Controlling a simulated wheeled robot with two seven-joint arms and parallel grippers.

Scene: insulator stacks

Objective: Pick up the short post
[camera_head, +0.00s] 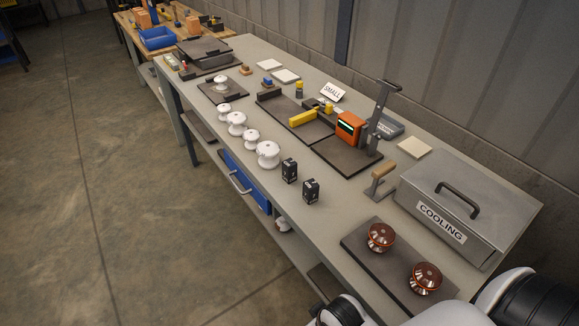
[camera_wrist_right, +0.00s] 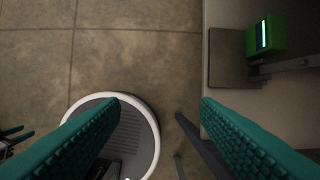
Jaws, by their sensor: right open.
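In the head view several white insulator pieces stand along the bench's front half: a small one (camera_head: 224,109), a wider one (camera_head: 236,123), another small one (camera_head: 252,138) and the largest (camera_head: 268,154). One more white piece (camera_head: 221,83) stands on a dark plate. Two glossy brown pieces (camera_head: 380,237) stand on a dark plate at the near end. I cannot tell for certain which piece is the short post. My right gripper (camera_wrist_right: 160,105) shows in the right wrist view with its green fingers wide apart and nothing between them. My left gripper is out of view.
The grey bench (camera_head: 335,207) holds two small black blocks (camera_head: 289,170), an orange device (camera_head: 350,127), a wooden-handled tool (camera_head: 382,178) and a metal box (camera_head: 462,205) labelled COOLING. The right wrist view shows floor, a dark plate (camera_wrist_right: 229,62) and a green device (camera_wrist_right: 266,36).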

